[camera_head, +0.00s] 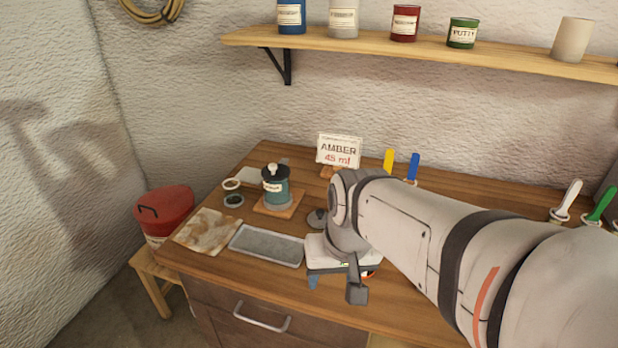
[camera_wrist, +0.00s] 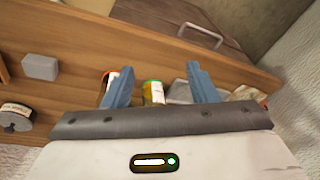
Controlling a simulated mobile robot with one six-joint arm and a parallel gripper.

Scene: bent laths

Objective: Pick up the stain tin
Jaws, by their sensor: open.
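My gripper (camera_wrist: 158,72) is open, its two blue fingers apart and empty. In the wrist view a small tin with a green and orange top and a pale label (camera_wrist: 153,92) shows between the fingers, lower part hidden by the gripper body. A red tin with a pale label (camera_wrist: 108,76) is partly behind the left finger. I cannot read which one is the stain tin. In the head view my gripper (camera_head: 335,272) is over the front of the bench, and my arm hides most of these tins.
The wooden bench (camera_head: 190,255) holds a grey tray (camera_head: 267,246), a stained cloth (camera_head: 207,231), a teal pot (camera_head: 276,189) on a board and an "AMBER 45 ml" sign (camera_head: 339,150). A wall shelf (camera_head: 400,47) with tins is above. A grey block (camera_wrist: 40,67) lies left in the wrist view.

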